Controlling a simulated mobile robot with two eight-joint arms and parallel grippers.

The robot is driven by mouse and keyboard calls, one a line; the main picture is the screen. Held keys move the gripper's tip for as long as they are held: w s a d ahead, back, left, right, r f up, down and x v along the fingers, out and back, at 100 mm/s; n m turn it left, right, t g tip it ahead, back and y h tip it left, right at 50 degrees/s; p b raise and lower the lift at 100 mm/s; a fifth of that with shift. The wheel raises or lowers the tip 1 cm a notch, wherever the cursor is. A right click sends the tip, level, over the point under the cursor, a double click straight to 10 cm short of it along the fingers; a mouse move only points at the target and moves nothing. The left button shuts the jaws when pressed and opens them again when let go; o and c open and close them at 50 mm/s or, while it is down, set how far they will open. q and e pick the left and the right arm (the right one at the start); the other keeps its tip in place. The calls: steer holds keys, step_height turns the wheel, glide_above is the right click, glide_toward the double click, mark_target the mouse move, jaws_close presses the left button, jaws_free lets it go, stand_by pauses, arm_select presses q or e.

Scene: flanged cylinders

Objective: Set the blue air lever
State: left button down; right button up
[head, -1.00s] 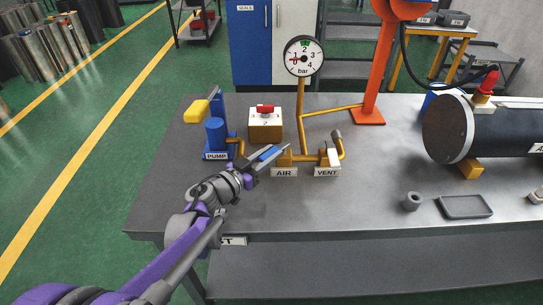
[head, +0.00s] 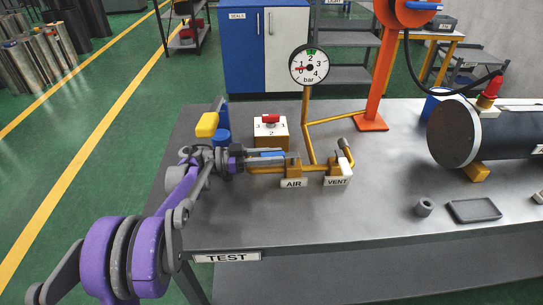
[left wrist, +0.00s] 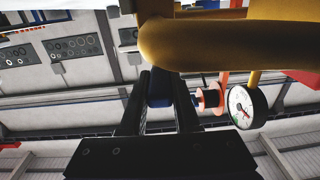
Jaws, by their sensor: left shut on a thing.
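The blue air lever (head: 271,154) is above the yellow pipe at the valve with the AIR label (head: 293,184). My left gripper (head: 285,158) reaches it from the left, fingers pointing right, and is shut on it. In the left wrist view the lever (left wrist: 159,88) shows as a dark blue block between the two black fingers (left wrist: 160,100). The fingers partly hide the lever in the head view. My right gripper is in neither view.
The VENT valve (head: 338,172) stands just right of AIR. The pressure gauge (head: 310,66) rises behind, its needle near 0. The blue pump (head: 222,137) with its yellow handle (head: 207,124) and a box with a red knob (head: 270,130) are close behind my arm. The right front holds a tray (head: 474,210).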

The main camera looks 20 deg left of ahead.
arm_select(q)
steer(key=shift+w+r+m+g, duration=0.1)
steer(key=shift+w+m+g, duration=0.05)
steer(key=shift+m+g, duration=0.25)
steer(key=c, duration=0.6)
jaws_free()
steer(key=shift+c, duration=0.2)
steer(key=v, duration=1.1)
steer(key=shift+w+f, duration=0.15)
steer(key=shift+f, duration=0.1)
